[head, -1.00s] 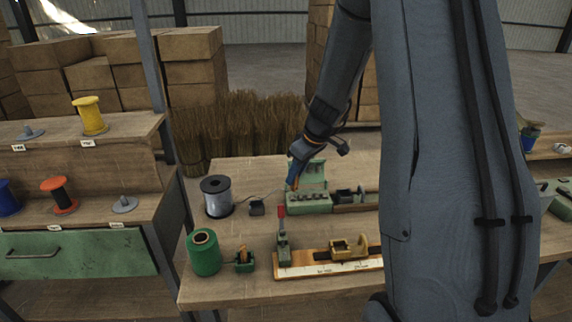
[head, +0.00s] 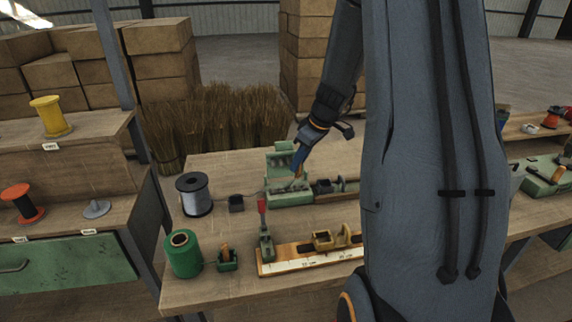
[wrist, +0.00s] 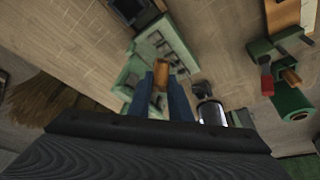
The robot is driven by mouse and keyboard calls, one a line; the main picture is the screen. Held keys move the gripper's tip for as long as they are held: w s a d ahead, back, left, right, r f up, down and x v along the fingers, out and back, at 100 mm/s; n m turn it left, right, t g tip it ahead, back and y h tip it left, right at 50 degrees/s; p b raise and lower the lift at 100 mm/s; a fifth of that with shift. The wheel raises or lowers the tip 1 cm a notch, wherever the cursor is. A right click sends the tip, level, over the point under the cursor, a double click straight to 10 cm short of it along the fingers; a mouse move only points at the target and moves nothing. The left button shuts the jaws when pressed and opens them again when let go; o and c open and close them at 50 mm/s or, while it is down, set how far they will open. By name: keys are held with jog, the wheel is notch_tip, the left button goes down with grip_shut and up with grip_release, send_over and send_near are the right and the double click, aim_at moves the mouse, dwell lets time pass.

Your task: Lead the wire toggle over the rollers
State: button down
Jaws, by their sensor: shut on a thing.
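My gripper (head: 298,165) is shut on a small orange-brown wooden toggle (wrist: 161,70), held between the blue fingers in the wrist view. In the head view the toggle (head: 298,177) is just over the right part of the green roller box (head: 288,199), whose lid (head: 281,160) stands open at the back. The box also shows beyond the fingers in the wrist view (wrist: 184,58). The grey wire spool (head: 194,194) stands left of the box. A thin wire runs from it toward the box. Whether the wire lies on the rollers is too small to tell.
A dark device (head: 345,185) adjoins the box on the right. In front are a red-handled lever (head: 262,206), a ruler board (head: 293,265) and a green spool (head: 183,255). Bare tabletop lies left of the lid.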

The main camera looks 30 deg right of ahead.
jog(key=s+d+b, duration=0.1)
jog(key=s+d, duration=0.1)
jog(key=d, duration=0.5)
jog(key=shift+d+b, duration=0.3)
jog(key=shift+b, duration=0.05)
